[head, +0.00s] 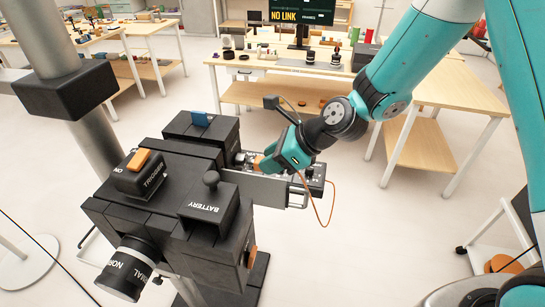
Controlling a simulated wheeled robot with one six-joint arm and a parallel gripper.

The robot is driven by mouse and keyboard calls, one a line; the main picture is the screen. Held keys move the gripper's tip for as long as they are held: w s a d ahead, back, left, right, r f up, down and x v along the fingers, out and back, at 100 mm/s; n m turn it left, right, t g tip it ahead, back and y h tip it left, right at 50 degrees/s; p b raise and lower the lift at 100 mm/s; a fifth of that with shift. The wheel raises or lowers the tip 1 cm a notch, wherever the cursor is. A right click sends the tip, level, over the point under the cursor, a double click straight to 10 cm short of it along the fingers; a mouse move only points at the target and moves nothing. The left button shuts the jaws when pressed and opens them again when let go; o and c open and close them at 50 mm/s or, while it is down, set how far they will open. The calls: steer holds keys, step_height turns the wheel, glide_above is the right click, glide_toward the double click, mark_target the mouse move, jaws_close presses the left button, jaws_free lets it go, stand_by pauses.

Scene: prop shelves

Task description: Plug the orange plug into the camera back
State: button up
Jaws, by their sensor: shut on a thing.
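The camera (165,205) is a large dark prop on a stand, at the left of the head view. Its lens faces the front left, and its back (268,188) extends to the right with a grey side plate. My gripper (265,163) is at the camera back, reaching in from the upper right. It is shut on the orange plug (258,164), of which only a small part shows. An orange cable (331,205) hangs in a loop below my gripper. The socket is hidden, and I cannot tell whether the plug touches it.
A monitor (303,15) reading "NO LINK" stands on a wooden table (285,70) behind. Another wooden table (450,95) is at the right. A grey post (95,140) rises at the left of the camera. The floor at the lower right of the camera is clear.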

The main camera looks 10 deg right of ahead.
steer(key=shift+w+a+p, duration=0.25)
steer(key=shift+a+p, duration=0.25)
steer(key=shift+p, duration=0.1)
steer(key=shift+w+a+p, duration=0.2)
steer(key=shift+a+p, duration=0.3)
steer(key=shift+p, duration=0.1)
stand_by(3.1)
steer(key=o, duration=1.1)
steer(key=shift+a, duration=0.1)
steer(key=b+v, duration=0.4)
steer(key=v, duration=1.3)
steer(key=shift+d, duration=0.25)
steer(key=shift+s, duration=0.1)
